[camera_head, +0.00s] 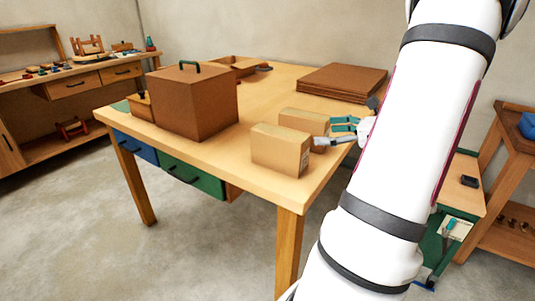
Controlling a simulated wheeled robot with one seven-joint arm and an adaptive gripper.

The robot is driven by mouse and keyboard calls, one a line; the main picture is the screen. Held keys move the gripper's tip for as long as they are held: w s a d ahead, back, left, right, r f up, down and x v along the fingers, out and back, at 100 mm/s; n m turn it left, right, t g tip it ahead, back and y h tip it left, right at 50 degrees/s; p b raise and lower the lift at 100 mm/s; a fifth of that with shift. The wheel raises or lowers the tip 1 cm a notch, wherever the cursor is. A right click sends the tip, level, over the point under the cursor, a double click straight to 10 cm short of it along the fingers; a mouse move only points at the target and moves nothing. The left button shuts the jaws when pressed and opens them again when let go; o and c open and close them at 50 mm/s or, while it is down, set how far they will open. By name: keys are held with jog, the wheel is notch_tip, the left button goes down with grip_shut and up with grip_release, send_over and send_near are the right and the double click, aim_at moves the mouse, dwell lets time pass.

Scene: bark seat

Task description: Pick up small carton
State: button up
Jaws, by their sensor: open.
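Two small tan cartons stand close together on the wooden table (232,146), near its front right corner. The front carton (279,150) shows its long side and a small mark at its right end. The rear carton (303,119) stands just behind it and is partly hidden by it. My gripper (326,134) is at the right end of the rear carton, with its fingers apart and pointing left. The lower finger overlaps the cartons' right ends in the picture; I cannot tell whether it touches either. Nothing shows held between the fingers.
A large brown box (193,103) with a green handle stands left of the cartons. Flat brown sheets (342,81) are stacked behind them. A low open tray (237,66) lies at the back. Bare tabletop separates the large box and cartons. My arm hides the table's right side.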

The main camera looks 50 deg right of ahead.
aim_at(285, 133)
jog(key=b+x, duration=0.2)
jog(key=x, duration=1.1)
jog(key=shift+w, duration=0.15)
jog(key=c, duration=2)
